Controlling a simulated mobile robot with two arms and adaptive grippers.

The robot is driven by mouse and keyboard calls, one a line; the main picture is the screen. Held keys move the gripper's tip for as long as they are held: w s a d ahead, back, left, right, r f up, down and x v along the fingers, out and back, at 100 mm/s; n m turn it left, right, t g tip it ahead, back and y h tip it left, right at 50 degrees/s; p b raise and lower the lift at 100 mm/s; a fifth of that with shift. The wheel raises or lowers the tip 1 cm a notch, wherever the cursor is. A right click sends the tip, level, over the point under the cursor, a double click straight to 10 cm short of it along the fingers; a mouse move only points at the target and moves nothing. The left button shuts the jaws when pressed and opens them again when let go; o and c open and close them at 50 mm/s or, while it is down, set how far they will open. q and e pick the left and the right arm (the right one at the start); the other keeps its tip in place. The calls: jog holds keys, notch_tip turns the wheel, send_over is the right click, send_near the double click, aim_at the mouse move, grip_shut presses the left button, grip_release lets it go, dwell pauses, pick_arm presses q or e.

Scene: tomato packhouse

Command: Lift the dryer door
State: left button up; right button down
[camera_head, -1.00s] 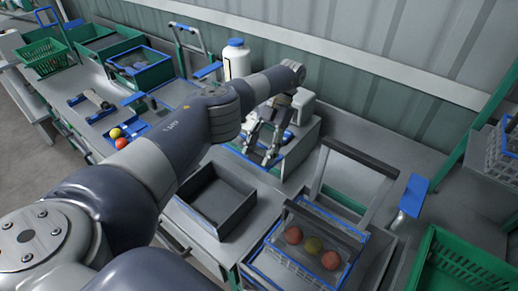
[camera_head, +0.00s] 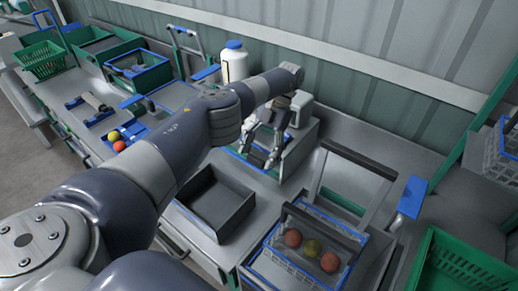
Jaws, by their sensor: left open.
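My left arm reaches across the bench from the left. My left gripper (camera_head: 259,156) is open and empty, pointing down at the front of a grey box-shaped unit (camera_head: 302,142) with a blue and green edge. I cannot tell whether its fingers touch the unit, and the arm and gripper hide part of it. Right of it stands an upright grey frame with a dark top bar (camera_head: 358,159). None of these is clearly identifiable as the dryer door. My right gripper does not show.
An empty dark tray (camera_head: 236,217) lies left of the tomato box. A blue-topped lever (camera_head: 411,197) stands to the right, near a green crate (camera_head: 424,262). A white bottle (camera_head: 234,66) stands behind my arm. A corrugated wall (camera_head: 400,60) closes the back.

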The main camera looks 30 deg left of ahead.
pick_arm(q)
jog(key=shift+r, duration=0.15)
jog(key=shift+w+a+r, duration=0.1)
jog(key=shift+r, duration=0.4)
notch_tip(320, 180, up, 9)
jog(key=shift+f, duration=0.2)
dwell(0.5)
